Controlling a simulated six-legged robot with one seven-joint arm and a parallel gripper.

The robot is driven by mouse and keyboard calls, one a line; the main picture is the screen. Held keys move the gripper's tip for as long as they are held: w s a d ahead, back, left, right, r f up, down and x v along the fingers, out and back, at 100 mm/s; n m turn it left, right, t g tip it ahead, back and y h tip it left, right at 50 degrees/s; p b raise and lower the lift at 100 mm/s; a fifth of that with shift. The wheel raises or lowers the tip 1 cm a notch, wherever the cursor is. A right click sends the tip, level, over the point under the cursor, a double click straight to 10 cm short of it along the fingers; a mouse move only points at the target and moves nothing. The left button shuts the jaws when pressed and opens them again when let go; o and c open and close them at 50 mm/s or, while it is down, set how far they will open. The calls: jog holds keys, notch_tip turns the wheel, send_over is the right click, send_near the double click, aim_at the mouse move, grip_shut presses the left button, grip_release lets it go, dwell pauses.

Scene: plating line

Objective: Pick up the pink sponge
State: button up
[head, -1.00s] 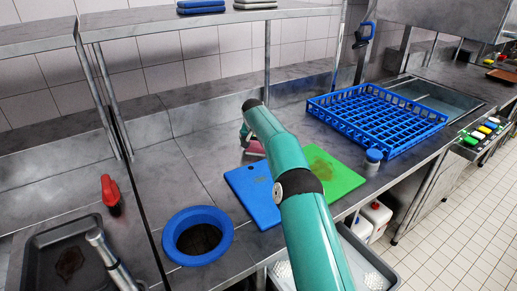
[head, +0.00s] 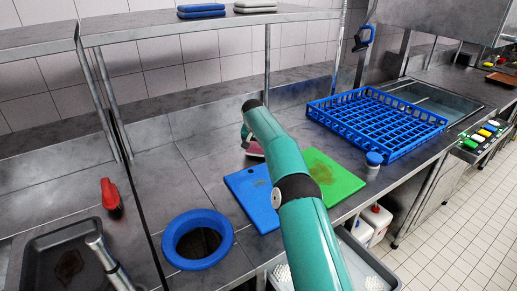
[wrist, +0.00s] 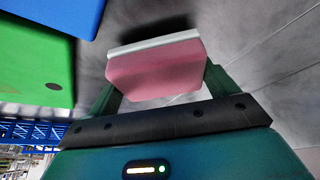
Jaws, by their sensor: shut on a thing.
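The pink sponge (wrist: 155,72) has a pale layer along one long edge. In the wrist view it sits between the two fingers of my gripper (wrist: 160,85), which is shut on it. In the head view the sponge (head: 254,149) shows as a small pink patch beside my arm, just behind the blue cutting board. My arm hides most of my gripper (head: 247,138) there. A dark shadow lies beyond the sponge in the wrist view. I cannot tell how far the sponge is above the steel counter.
A blue board (head: 250,190) and a green board (head: 332,178) lie close by.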

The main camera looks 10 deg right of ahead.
notch_tip(320, 180, up, 2)
jog(key=shift+s+d+r, duration=0.5)
jog(key=shift+r, duration=0.25)
jog(key=r, duration=0.1)
jog(key=s+d+r, duration=0.1)
jog(key=r, duration=0.1)
jog(key=s+d+r, duration=0.1)
jog(key=shift+s+d+r, duration=0.15)
jog(key=shift+s+d, duration=0.1)
jog(key=s+d+r, duration=0.4)
jog(key=s+d, duration=0.2)
jog(key=shift+s+d, duration=0.2)
jog(key=o, duration=0.5)
jog(key=c, duration=0.4)
jog(key=shift+o, duration=0.2)
